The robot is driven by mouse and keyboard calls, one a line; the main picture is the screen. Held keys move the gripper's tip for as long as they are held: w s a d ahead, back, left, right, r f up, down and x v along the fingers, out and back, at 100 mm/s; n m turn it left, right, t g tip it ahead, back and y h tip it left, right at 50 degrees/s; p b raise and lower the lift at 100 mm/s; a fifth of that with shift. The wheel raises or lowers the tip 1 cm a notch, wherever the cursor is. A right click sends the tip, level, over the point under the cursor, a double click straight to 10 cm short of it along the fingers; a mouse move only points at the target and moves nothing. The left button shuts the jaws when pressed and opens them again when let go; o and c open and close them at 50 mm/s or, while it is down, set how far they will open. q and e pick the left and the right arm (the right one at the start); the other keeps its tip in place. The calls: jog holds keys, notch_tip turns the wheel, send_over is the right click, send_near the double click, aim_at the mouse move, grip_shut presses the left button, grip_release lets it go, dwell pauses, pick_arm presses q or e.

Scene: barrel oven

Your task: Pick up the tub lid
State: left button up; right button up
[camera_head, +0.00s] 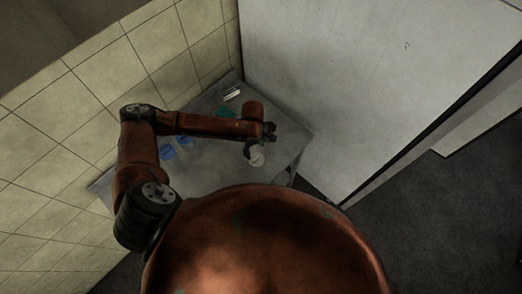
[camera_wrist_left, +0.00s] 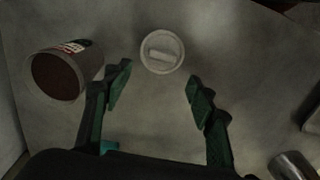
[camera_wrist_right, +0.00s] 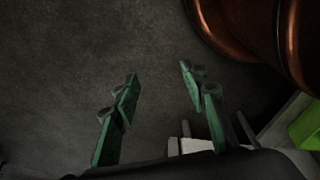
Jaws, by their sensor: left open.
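The tub lid (camera_wrist_left: 161,51) looks like a small white disc with a raised rim and a pale bar across its middle. It lies flat on the grey table and shows as a pale spot in the head view (camera_head: 257,159). My left gripper (camera_wrist_left: 157,84) is open and empty. The lid appears just beyond its fingertips, roughly centred between them in the left wrist view. My right gripper (camera_wrist_right: 160,78) is open and empty over the dark floor, away from the table.
A dark-mouthed container with a label (camera_wrist_left: 66,73) lies left of my left fingers. A metal cylinder (camera_wrist_left: 290,166) is at lower right. Blue items (camera_head: 167,152), a green item (camera_head: 225,113) and a small white item (camera_head: 232,93) are on the table. Walls border its back.

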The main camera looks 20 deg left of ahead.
aim_at(257, 158)
pick_arm(q)
jog(key=shift+s+f, duration=0.2)
jog(key=shift+f, duration=0.25)
jog(key=shift+s+d+f, duration=0.25)
jog(key=shift+s+f, duration=0.2)
jog(key=shift+f, duration=0.15)
jog(key=f, duration=0.1)
jog(key=f+p, duration=0.1)
jog(key=shift+w+d+f, duration=0.3)
jog(key=shift+w+d, duration=0.05)
jog(key=shift+d, duration=0.05)
jog(key=shift+w+f, duration=0.15)
jog(key=shift+f, duration=0.55)
jog(key=shift+s+f, duration=0.25)
jog(key=shift+f, duration=0.2)
jog(key=shift+w, duration=0.1)
jog(key=shift+c, duration=1.3)
jog(key=c, duration=0.5)
jog(key=shift+c, duration=0.5)
pick_arm(e)
jog(key=s, duration=0.4)
jog(key=shift+s+r, duration=0.3)
jog(key=shift+r, duration=0.1)
